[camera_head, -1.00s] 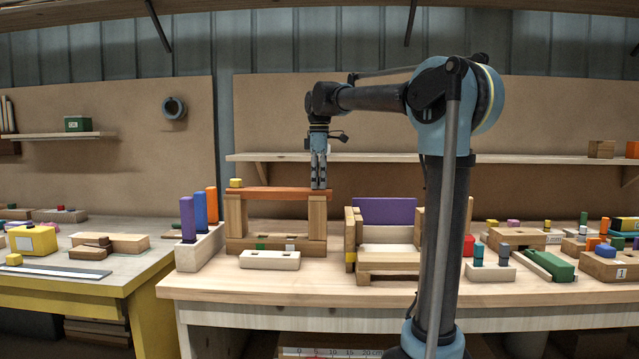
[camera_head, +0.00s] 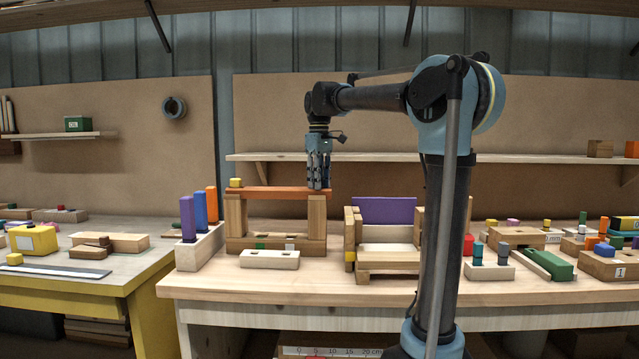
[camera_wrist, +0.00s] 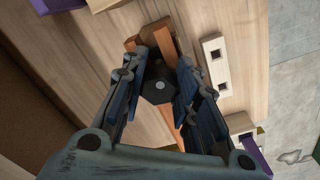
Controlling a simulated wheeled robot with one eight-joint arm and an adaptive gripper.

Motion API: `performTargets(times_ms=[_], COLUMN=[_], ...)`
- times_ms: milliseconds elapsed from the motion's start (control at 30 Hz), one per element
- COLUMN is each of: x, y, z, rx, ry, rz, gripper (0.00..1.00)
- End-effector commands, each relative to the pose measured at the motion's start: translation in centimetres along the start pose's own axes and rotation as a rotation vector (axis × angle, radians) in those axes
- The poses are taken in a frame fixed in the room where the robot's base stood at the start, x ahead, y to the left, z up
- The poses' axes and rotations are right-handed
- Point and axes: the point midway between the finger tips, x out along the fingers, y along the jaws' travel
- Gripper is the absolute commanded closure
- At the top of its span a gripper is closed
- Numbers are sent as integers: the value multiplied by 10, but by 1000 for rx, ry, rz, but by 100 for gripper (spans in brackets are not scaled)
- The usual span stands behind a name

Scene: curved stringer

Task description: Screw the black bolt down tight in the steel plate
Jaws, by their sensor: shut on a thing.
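The black bolt shows its dark six-sided head (camera_wrist: 160,90) with a pale dot at its centre, between my fingers in the wrist view. My gripper (camera_head: 319,186) points straight down at the right end of an orange-brown beam (camera_head: 270,191) lying across wooden posts. In the wrist view my gripper (camera_wrist: 161,62) has a finger on each side of the bolt and is shut on it. In the head view my fingers hide the bolt. I cannot make out the steel plate under the bolt or how deep the bolt sits.
A yellow block (camera_head: 235,183) sits on the beam's left end. A pale block with square holes (camera_head: 269,260) lies in front. A rack with purple, blue and orange pegs (camera_head: 200,247) stands left, and a purple-backed wooden seat shape (camera_head: 386,211) right. The bench front is clear.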

Motion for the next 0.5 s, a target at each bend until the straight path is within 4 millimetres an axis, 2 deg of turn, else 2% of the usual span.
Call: performTargets(times_ms=[500], x=[10], y=[-2], z=[-2], rx=[483], ry=[-8], rz=[-4], gripper=[100])
